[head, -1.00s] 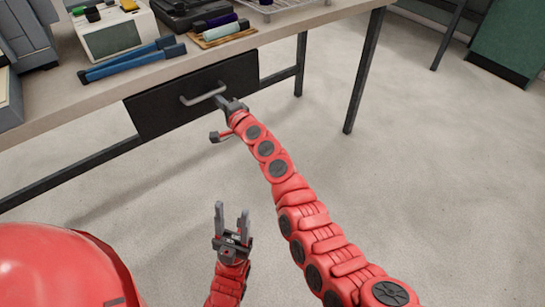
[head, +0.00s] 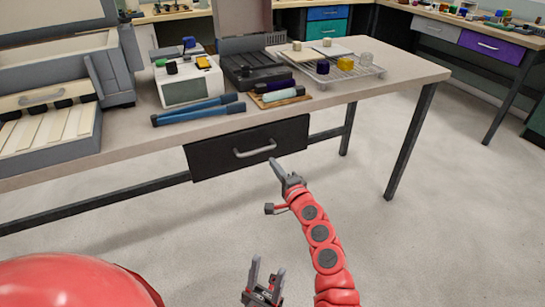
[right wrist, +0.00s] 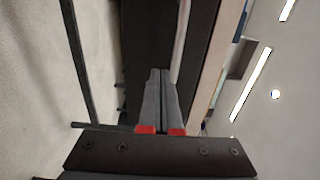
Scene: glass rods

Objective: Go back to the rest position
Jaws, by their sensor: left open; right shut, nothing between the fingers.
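My right gripper (head: 279,172) is shut and empty in front of the workbench, just short of the black drawer (head: 215,157) and its grey handle (head: 255,149). A gap shows between the fingertips and the handle. The drawer front looks flush under the bench top. In the right wrist view the two closed fingers (right wrist: 161,75) lie side by side with nothing between them. My left gripper (head: 268,269) is open and empty, low at the bottom of the head view over the floor, with its fingers pointing up.
The workbench (head: 420,75) holds blue rods (head: 197,109), a white device (head: 185,85), a wire rack (head: 335,72) with small coloured pieces, and a large grey machine (head: 60,70). Bench legs stand at the right. The floor (head: 440,240) at the right is clear.

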